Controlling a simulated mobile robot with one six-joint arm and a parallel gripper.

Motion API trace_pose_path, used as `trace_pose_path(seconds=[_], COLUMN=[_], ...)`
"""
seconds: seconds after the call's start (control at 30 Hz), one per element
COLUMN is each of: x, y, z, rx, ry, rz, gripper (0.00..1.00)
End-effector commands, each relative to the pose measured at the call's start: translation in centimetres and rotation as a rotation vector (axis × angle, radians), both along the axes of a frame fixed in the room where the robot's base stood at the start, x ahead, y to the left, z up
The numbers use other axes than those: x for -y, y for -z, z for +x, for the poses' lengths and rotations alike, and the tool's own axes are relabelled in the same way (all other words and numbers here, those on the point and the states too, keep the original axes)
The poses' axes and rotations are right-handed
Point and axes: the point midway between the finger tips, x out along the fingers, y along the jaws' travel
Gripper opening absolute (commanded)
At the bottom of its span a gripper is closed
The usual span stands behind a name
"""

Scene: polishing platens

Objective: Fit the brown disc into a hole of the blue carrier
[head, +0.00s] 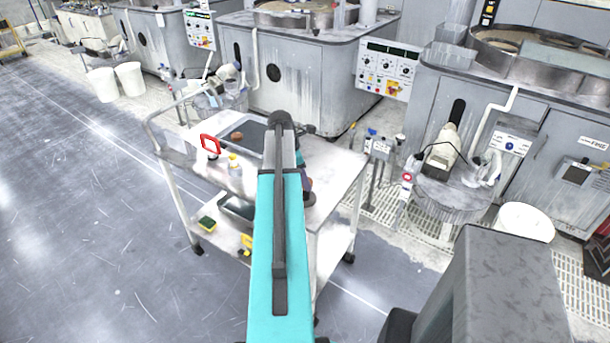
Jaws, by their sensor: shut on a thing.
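My teal and grey arm reaches from the bottom centre over a white cart (337,165) and covers part of its top. My gripper is not visible; the arm hides whatever is beneath it. A small brown round thing (237,136) lies in a grey tray (256,134) on the cart; I cannot tell if it is the brown disc. No blue carrier can be made out. Dark and purplish parts show just right of the arm, too small to identify.
A red-framed item (210,144) and a small yellow item (233,160) are on the cart's left. Grey polishing machines (310,80) stand behind. A white bucket (524,222) stands at right. Floor at left is clear.

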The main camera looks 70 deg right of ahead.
Motion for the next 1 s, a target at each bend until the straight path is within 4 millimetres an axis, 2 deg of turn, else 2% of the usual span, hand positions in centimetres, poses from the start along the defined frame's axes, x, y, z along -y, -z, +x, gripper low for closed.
trace_pose_path(seconds=[0.43,0.47,0.57,1.0], x=[0.01,0.01,0.01,0.03], y=[0.4,0.43,0.4,0.0], z=[-0.03,-0.03,-0.03,-0.03], rx=[0.0,0.0,0.0,0.001], ry=[0.001,0.001,0.001,0.001], rz=[0.0,0.0,0.0,-0.001], gripper=[0.18,0.44,0.61,0.61])
